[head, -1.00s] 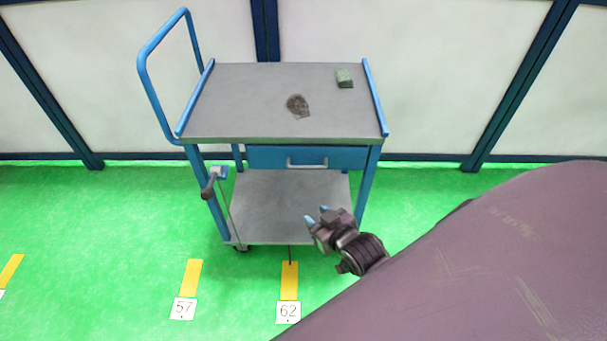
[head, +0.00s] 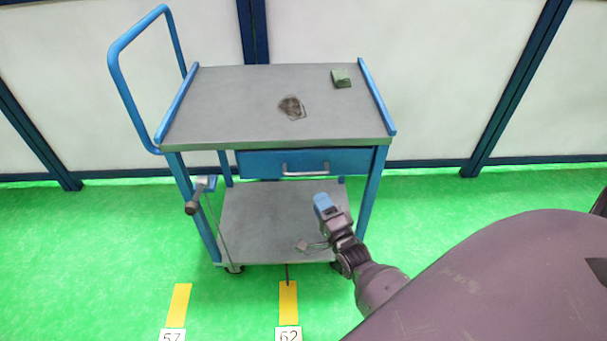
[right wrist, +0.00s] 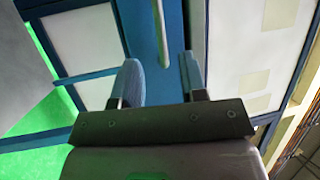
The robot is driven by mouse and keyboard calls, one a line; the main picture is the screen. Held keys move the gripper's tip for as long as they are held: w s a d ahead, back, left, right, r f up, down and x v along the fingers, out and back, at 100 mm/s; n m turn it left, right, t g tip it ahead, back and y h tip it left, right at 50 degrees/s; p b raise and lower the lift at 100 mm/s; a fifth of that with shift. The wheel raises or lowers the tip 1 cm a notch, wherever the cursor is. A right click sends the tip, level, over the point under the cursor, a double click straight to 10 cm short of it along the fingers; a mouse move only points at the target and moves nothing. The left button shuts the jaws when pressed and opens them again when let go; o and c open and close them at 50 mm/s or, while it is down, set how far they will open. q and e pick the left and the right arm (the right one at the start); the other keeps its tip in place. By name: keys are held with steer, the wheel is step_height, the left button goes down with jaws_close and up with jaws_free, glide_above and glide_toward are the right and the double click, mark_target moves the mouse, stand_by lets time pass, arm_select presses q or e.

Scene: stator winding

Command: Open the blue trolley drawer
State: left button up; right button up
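The blue trolley drawer (head: 262,163) sits shut under the trolley's grey top in the head view. Its pale bar handle (head: 306,173) is on the front. My right gripper (head: 322,202) is a little below and in front of the handle, its blue fingertips pointing up towards it. In the right wrist view the two blue fingers (right wrist: 160,75) are apart with nothing between them. The handle (right wrist: 161,35) shows beyond the gap, roughly in line with it, and the blue drawer front (right wrist: 180,35) is behind. My left gripper is not in view.
The trolley top (head: 230,105) holds a dark flat piece (head: 291,108) and a small green block (head: 341,78). A lower shelf (head: 260,215) is below. A dark-ended lever (head: 194,204) is at the left leg. Green floor in front is clear, with yellow markers (head: 288,303).

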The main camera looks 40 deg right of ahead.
mark_target(304, 174)
steer(key=b+x, duration=0.1)
steer(key=x, duration=0.9)
steer(key=shift+w, duration=0.3)
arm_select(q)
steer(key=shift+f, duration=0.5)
arm_select(e)
steer(key=shift+w, duration=0.1)
